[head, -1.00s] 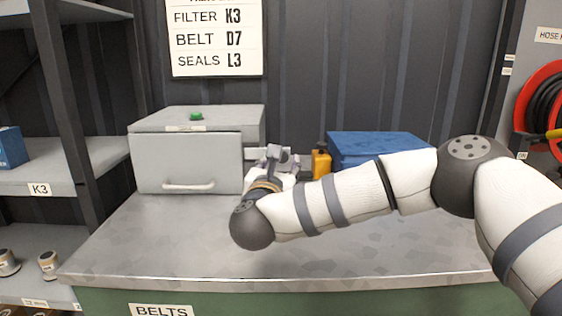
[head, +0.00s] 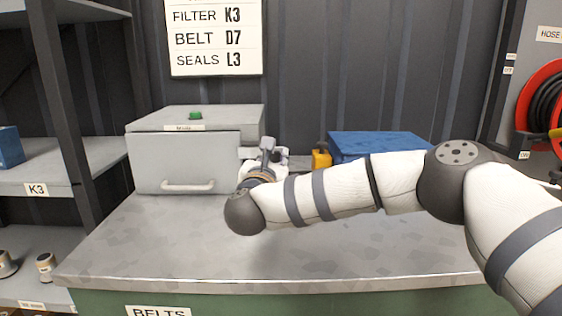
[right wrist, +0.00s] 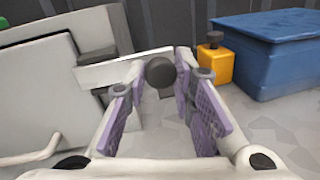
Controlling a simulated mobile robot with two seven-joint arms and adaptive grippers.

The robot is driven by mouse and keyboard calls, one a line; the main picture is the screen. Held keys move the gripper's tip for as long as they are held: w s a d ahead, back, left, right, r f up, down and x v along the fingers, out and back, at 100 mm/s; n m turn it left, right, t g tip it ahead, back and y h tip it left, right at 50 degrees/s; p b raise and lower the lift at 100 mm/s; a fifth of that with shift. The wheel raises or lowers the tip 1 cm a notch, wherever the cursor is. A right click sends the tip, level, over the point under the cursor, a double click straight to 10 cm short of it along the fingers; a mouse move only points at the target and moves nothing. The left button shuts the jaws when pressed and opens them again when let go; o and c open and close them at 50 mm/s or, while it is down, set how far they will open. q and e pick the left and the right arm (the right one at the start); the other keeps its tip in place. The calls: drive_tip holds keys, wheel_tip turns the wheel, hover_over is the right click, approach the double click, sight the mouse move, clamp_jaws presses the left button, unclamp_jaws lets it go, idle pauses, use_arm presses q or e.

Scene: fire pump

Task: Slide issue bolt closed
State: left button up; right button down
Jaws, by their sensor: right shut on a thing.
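The issue cabinet (head: 184,160) is a grey box on the bench at the left, with its front door flush and a pale bar handle. Its bolt shows in the right wrist view as a light bar (right wrist: 112,72) running sideways from a grey block at the cabinet's right edge, with a dark round knob (right wrist: 160,72). My right gripper (head: 268,147) is at the cabinet's right side. In the wrist view its purple-padded fingers (right wrist: 162,70) are shut on the knob. The bolt is mostly hidden by my gripper in the head view. My left gripper is out of view.
A blue bin (head: 375,146) and a yellow container (head: 321,159) with a dark cap stand right of the gripper. A green button (head: 195,115) is on the cabinet top. The bench front (head: 270,260) is clear. Shelves stand left.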

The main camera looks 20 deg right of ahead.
drive_tip(key=a, duration=0.2)
drive_tip(key=shift+w+a+f+b, duration=0.15)
drive_tip(key=shift+w+a+b, duration=0.15)
drive_tip(key=shift+w+a, duration=0.1)
drive_tip(key=c, duration=1.3)
unclamp_jaws()
drive_tip(key=shift+c, duration=0.2)
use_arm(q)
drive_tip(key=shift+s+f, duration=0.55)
use_arm(e)
drive_tip(key=v, duration=1.2)
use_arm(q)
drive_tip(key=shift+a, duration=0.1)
use_arm(e)
drive_tip(key=shift+a, duration=0.1)
